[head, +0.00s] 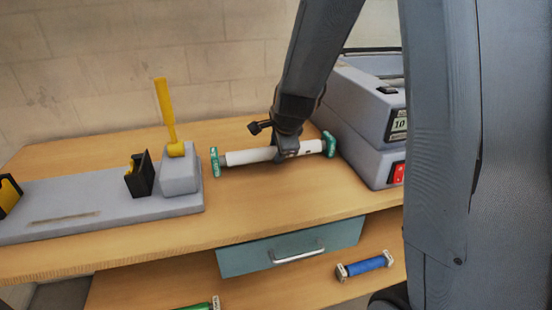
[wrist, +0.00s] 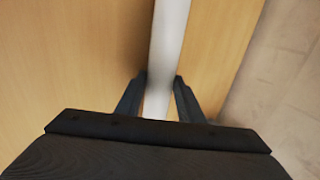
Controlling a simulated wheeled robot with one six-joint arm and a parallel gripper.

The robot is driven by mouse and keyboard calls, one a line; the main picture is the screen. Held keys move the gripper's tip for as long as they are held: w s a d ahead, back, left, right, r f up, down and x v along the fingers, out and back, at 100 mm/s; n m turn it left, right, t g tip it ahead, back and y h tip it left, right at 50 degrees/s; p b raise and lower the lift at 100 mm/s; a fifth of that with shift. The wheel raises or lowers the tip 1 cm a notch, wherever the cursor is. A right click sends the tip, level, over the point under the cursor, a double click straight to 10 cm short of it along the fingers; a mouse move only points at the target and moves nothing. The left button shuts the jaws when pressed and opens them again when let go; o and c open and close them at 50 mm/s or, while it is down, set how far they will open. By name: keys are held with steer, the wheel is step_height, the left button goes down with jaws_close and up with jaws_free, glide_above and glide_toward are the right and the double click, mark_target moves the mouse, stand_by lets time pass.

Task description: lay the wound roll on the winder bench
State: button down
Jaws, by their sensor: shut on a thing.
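The wound roll (head: 252,156) is a white tube with green end pieces. It lies level above or on the wooden bench top (head: 250,205); I cannot tell whether it touches. My gripper (head: 286,150) is shut around the roll right of its middle. In the wrist view my gripper (wrist: 158,98) has its two dark fingers on either side of the white roll (wrist: 170,40). The winder bench (head: 100,201) is a long grey base at the left with black notched supports (head: 140,176) and a grey block (head: 180,174) with a raised yellow lever (head: 166,112).
A grey laminator (head: 365,120) with a display and red switch stands right of the roll. Below are a teal drawer (head: 290,248), a blue roll (head: 364,266) and part of a green roll (head: 202,305) on the lower shelf. The bench front is clear.

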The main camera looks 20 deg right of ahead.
steer(key=shift+f, duration=0.45)
steer(key=shift+f+b, duration=0.1)
steer(key=shift+b, duration=0.25)
steer(key=c, duration=1.5)
jaws_free()
